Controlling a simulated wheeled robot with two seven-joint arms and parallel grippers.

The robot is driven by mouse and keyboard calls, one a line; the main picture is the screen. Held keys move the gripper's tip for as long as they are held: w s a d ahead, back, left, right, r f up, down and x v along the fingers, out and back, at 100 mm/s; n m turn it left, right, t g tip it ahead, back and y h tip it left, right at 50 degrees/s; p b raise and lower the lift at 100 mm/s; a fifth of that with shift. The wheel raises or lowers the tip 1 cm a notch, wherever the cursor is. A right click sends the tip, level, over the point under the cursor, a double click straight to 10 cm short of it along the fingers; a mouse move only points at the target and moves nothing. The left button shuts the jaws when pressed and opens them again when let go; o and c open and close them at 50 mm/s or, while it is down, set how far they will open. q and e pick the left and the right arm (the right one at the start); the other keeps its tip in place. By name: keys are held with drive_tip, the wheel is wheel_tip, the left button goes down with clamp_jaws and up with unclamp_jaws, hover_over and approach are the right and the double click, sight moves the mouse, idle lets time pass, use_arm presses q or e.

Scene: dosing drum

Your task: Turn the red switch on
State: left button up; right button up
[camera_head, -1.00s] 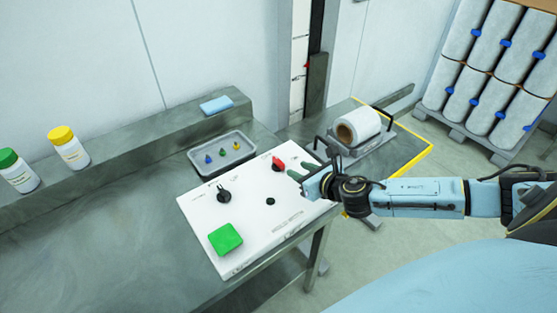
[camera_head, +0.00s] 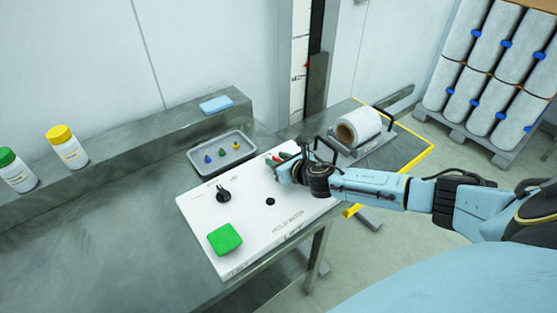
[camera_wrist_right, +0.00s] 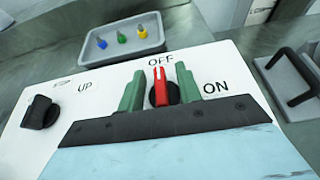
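The red switch (camera_wrist_right: 160,88) sits on a round black base on the white control panel (camera_head: 237,260). In the right wrist view it points up toward the label OFF, with ON to its right. My right gripper (camera_wrist_right: 165,90) is open, with one green finger on each side of the red handle; gaps show between the fingers and the handle. In the head view the gripper (camera_head: 281,158) is over the switch and hides most of it; a bit of red shows. My left gripper is not in view.
The panel also bears a black knob (camera_head: 223,192) and a green button (camera_head: 224,239). A grey tray (camera_head: 197,170) with small coloured pieces lies behind it. A roll on a stand (camera_head: 358,128) is at the right. The steel table at left is largely clear.

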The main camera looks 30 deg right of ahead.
drive_tip(key=shift+c, duration=0.2)
clamp_jaws()
